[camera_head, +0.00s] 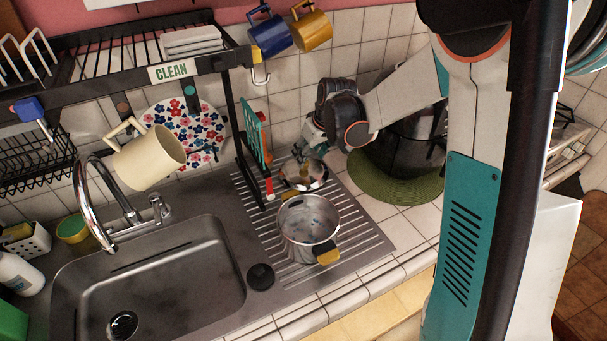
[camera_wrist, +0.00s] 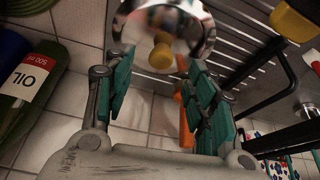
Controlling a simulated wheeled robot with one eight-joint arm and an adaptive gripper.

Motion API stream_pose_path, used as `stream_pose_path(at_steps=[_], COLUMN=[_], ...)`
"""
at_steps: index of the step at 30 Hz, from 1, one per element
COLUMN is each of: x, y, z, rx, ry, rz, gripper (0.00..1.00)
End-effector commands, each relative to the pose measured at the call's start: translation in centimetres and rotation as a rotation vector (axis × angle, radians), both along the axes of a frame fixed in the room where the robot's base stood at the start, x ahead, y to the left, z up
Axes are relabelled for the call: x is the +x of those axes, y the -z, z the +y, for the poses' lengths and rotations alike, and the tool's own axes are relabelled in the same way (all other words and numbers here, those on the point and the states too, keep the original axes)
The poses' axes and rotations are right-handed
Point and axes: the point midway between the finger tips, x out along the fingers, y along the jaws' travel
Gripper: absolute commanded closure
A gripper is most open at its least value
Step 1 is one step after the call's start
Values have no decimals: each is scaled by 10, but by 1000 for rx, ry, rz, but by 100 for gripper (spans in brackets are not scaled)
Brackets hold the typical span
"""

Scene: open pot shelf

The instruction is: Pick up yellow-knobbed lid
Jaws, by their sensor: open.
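The yellow-knobbed lid (camera_wrist: 190,28) is shiny metal and shows at the top of the wrist view, partly cut off. Its yellow knob (camera_wrist: 160,54) points toward my gripper and appears between the fingertips, just beyond them. In the head view the lid (camera_head: 304,174) is on the ribbed drainboard behind a metal pot (camera_head: 308,228). My gripper (camera_wrist: 160,74) is open with nothing between its teal fingers. In the head view my gripper (camera_head: 312,134) is above and behind the lid, partly hidden by my wrist.
The metal pot with yellow handles stands in front of the lid. A dark rack post and hanging teal utensil (camera_head: 253,132) are close on the left. A large dark pot (camera_head: 402,150) on a green mat (camera_head: 392,190) stands right. The sink (camera_head: 150,280) is left.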

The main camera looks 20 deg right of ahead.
Motion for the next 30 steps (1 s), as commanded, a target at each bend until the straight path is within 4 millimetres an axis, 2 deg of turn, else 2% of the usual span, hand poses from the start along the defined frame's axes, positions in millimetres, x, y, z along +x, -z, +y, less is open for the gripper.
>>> stream_pose_path(at_steps=[5, 15, 22, 28, 29, 30], x=[3, 20, 21, 21, 21, 21], y=[9, 48, 48, 48, 48, 48], z=[2, 9, 9, 9, 9, 9], rx=[0, 0, 0, 0, 0, 0], ry=[0, 0, 0, 0, 0, 0], rz=[0, 0, 0, 0, 0, 0], gripper=[49, 49, 49, 94, 100, 100])
